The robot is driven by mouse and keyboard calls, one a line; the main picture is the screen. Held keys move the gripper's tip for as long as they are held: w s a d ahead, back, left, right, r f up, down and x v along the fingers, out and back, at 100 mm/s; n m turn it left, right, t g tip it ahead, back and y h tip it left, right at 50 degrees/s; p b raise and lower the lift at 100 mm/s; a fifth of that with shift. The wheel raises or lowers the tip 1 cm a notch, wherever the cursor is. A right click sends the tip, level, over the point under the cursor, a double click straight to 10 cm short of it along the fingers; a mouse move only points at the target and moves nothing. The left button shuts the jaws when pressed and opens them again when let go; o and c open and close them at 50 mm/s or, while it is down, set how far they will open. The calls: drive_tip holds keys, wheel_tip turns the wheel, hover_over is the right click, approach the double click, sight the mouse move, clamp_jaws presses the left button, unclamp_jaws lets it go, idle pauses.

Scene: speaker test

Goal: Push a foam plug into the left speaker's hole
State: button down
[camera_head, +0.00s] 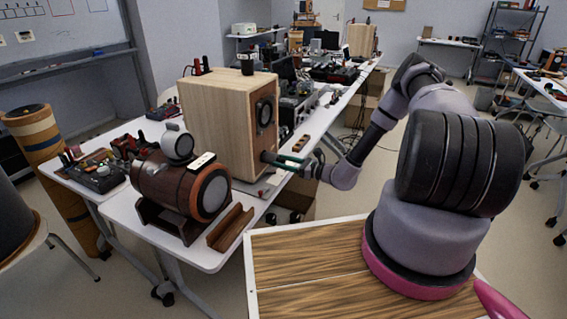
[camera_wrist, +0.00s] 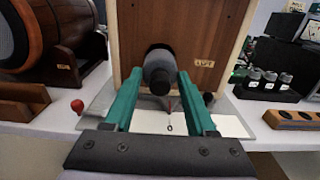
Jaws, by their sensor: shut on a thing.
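The near wooden box speaker (camera_head: 215,115) stands on the white table, left of my arm in the head view. Its front panel (camera_wrist: 205,30) fills the upper middle of the wrist view, with a dark round hole (camera_wrist: 150,48) low on it. My gripper (camera_wrist: 158,78) has teal fingers shut on a dark grey foam plug (camera_wrist: 160,72). The plug is in front of the hole and covers most of it; I cannot tell whether its far end is inside. In the head view my gripper (camera_head: 270,158) is at the speaker's lower front.
A brown barrel-shaped unit (camera_head: 175,185) on a stand is close on the left. A wooden block with holes (camera_wrist: 292,119) and a black rack (camera_wrist: 265,85) with several small pieces are on the right. A red ball (camera_wrist: 77,106) is near the left finger.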

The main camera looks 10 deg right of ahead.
drive_tip(key=shift+x, duration=2.45)
idle(0.4)
drive_tip(key=shift+c, duration=0.7)
unclamp_jaws()
